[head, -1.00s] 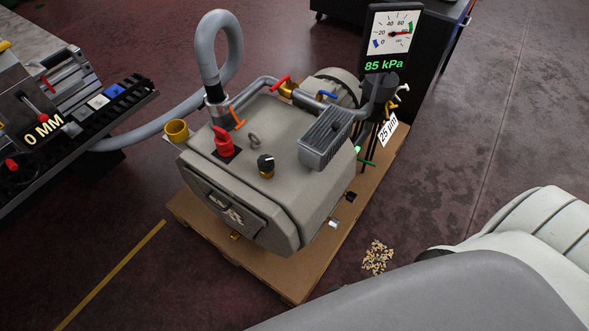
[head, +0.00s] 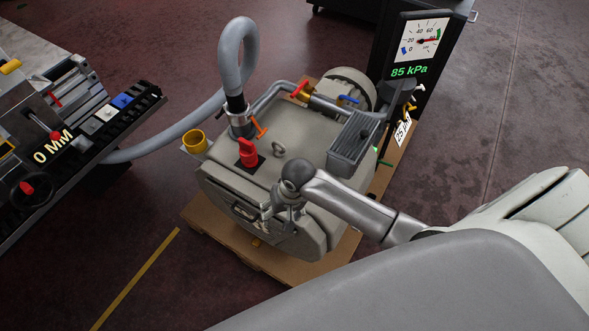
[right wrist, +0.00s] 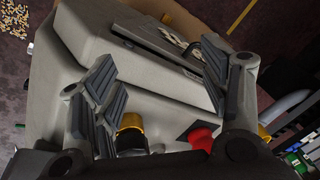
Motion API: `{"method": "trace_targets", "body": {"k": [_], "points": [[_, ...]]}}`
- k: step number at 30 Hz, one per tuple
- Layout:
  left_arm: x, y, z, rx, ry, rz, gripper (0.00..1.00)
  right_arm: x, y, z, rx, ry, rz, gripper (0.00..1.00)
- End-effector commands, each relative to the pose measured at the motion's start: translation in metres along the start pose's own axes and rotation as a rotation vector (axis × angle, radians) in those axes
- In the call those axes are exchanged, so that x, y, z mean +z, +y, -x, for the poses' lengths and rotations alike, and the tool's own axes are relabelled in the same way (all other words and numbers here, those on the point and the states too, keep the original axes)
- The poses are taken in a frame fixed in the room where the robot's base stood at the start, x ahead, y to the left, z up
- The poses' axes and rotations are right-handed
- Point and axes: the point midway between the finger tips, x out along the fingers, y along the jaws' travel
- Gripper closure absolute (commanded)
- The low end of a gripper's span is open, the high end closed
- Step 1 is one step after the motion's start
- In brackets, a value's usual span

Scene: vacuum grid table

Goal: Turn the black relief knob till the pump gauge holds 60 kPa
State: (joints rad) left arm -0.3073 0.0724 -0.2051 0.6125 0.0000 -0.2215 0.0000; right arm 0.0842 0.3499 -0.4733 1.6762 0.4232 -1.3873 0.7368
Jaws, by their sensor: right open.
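The black relief knob (right wrist: 131,141) on its gold base shows in the right wrist view, close beside the left-hand finger. In the head view my right arm hides it. My right gripper (right wrist: 160,95) is open over the pump, its fingers apart, and does not visibly grip the knob. In the head view the gripper (head: 283,212) is over the front part of the pump's top. The grey pump (head: 312,130) stands on a brown pallet. The pump gauge (head: 423,42) at the back right reads 85 kPa in green digits. My left gripper is not in view.
A red knob (head: 247,152) sits left of my right gripper, with a lifting eye (head: 278,149) between. A grey finned box (head: 356,142) is to the right. A looped grey hose (head: 239,60) rises at the back left. The grid table (head: 75,125) is at left.

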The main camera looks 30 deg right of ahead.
Motion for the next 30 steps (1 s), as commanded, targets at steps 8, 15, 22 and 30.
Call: {"method": "trace_targets", "body": {"k": [8,15,22,30], "points": [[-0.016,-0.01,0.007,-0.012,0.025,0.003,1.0,-0.086,0.019,0.055,0.127,-0.041,-0.369,0.31],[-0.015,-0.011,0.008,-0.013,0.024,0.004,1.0,-0.131,0.045,0.087,0.204,-0.033,-0.629,0.31],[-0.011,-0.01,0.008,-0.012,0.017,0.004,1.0,-0.137,0.052,0.085,0.221,-0.033,-0.69,0.31],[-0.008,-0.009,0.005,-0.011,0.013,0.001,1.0,-0.132,0.061,0.036,0.221,-0.032,-0.688,0.31]]}}
